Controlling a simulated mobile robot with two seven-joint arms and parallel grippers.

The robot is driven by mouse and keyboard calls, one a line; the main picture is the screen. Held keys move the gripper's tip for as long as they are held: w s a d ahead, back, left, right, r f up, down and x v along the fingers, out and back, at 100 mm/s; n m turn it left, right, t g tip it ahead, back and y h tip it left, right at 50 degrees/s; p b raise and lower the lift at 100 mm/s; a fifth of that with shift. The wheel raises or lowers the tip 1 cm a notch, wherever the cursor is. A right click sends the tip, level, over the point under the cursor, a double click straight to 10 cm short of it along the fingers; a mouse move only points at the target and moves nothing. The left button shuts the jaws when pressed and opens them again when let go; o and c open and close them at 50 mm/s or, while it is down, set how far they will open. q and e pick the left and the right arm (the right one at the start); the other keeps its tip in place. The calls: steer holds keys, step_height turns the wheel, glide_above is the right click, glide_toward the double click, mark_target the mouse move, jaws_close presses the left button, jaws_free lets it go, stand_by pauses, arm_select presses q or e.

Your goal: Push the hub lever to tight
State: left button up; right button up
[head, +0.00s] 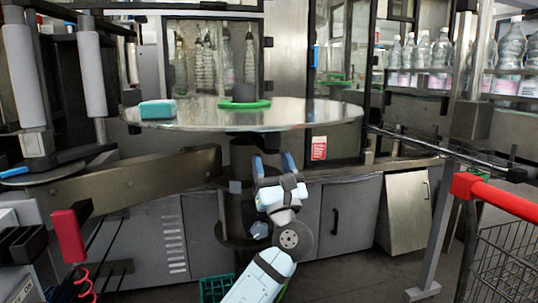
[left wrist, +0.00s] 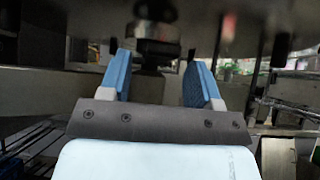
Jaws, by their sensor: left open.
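A round metal table (head: 185,118) fills the middle of the head view. In the left wrist view the gripper (left wrist: 160,75) faces the dark underside of the table, where a dark round part (left wrist: 157,30) shows between and beyond the fingers. My right gripper is not in view.
A teal block (head: 158,109) lies on the table's left side. Left are white rollers (head: 27,75) and a small disc with a blue-tipped lever (head: 15,172). A cart with a red handle (head: 500,198) stands at the right. Bottles (head: 440,50) line the back right shelf.

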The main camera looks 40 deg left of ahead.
arm_select(q)
steer(key=shift+x, duration=1.15)
steer(key=shift+w+a+r, duration=0.2)
steer(key=shift+a+r, duration=0.15)
steer(key=shift+r, duration=0.05)
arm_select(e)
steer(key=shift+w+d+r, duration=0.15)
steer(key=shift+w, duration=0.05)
arm_select(q)
jaws_close()
steer(key=w+d+n+g+y, duration=0.3)
steer(key=w+g, duration=0.3)
steer(key=g, duration=0.3)
steer(key=shift+w+n+y, duration=0.4)
steer(key=shift+n+y, duration=0.3)
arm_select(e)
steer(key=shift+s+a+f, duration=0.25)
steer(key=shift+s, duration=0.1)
arm_select(q)
steer(key=shift+d, duration=0.1)
